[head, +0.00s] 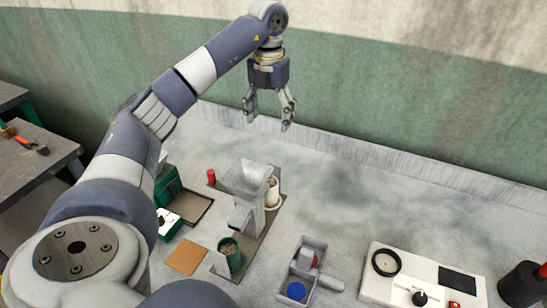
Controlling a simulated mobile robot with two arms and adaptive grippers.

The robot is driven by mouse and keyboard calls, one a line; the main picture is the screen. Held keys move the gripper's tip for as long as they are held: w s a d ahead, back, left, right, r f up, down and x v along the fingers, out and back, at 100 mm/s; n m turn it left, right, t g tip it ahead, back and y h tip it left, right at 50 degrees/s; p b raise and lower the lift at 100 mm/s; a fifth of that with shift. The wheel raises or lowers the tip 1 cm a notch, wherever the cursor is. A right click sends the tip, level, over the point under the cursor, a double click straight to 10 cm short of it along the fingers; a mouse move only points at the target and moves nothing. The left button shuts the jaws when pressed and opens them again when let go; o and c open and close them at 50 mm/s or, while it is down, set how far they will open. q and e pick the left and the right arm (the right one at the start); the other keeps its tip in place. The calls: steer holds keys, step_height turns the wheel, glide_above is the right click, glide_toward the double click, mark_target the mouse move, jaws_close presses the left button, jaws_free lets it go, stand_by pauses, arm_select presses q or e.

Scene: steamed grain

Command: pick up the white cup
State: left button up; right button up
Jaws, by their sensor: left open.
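A small white cup (273,191) stands on the worktop just right of a grey hopper-shaped device (243,183). The device hides part of it. Something brownish shows at its upper part. My left gripper (267,116) hangs fingers down, open and empty. In the picture it is above the cup and the device, near the back wall, and clearly apart from both. My right gripper is not in view.
Left of the device are a red cylinder (211,177) and a green machine (169,187). A green cup (230,254) with grains, a brown board (187,257), a grey divided tray (301,268) and a white panel (394,282) lie nearer. The worktop right of the cup is clear.

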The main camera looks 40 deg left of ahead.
arm_select(q)
steer(key=f, duration=0.2)
steer(key=b, duration=1)
glide_above(269, 191)
steer(key=w+a, duration=0.2)
steer(key=w, duration=0.1)
step_height(269, 191, down, 8)
steer(key=f, duration=0.7)
steer(key=f+p, duration=0.1)
steer(key=f, duration=0.2)
steer(key=shift+s+f, duration=0.35)
steer(key=shift+s, duration=0.05)
jaws_close()
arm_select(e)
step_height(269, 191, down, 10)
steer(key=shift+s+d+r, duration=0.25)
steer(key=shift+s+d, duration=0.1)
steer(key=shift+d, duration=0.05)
